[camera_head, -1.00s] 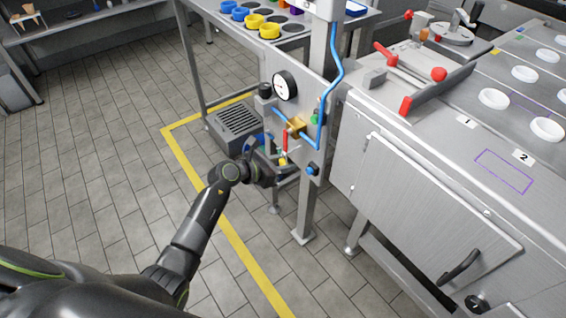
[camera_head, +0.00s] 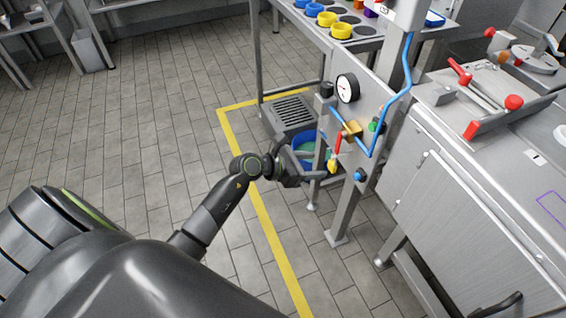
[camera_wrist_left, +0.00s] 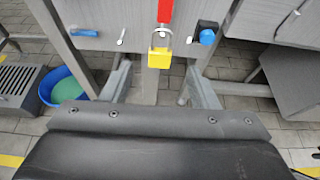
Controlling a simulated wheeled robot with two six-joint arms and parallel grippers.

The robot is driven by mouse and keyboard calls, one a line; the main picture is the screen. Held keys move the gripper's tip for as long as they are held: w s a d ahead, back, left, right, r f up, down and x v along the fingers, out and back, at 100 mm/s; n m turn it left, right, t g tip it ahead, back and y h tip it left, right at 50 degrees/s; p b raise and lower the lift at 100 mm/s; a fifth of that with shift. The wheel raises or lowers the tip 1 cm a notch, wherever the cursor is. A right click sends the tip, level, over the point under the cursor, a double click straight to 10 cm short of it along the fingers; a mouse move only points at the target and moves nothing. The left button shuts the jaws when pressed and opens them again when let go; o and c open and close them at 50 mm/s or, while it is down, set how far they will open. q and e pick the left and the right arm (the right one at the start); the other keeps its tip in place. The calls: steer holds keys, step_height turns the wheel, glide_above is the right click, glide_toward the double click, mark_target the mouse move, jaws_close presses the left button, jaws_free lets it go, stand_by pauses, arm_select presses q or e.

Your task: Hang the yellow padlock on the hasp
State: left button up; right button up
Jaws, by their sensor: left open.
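The yellow padlock (camera_head: 332,164) is at the lower end of the red hasp (camera_head: 337,146) on the front of the grey panel. In the left wrist view the padlock (camera_wrist_left: 159,58) hangs upright, its shackle up against the lower end of the red hasp (camera_wrist_left: 165,12). It looks hooked on, but the hole is too small to make out. My left gripper (camera_head: 312,168) is open and empty just in front of the panel. In the left wrist view its fingers (camera_wrist_left: 158,85) stand apart to the left and right, below and clear of the padlock. My right gripper is out of view.
The panel carries a gauge (camera_head: 347,88), a brass valve (camera_head: 352,131), a blue pipe (camera_head: 405,75) and a blue knob (camera_head: 360,174). A blue bucket (camera_wrist_left: 62,88) stands on the floor behind. A steel cabinet (camera_head: 450,190) is at the right. Floor at the left is clear.

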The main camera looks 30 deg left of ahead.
arm_select(q)
steer(key=v, duration=1)
steer(key=shift+p, duration=0.3)
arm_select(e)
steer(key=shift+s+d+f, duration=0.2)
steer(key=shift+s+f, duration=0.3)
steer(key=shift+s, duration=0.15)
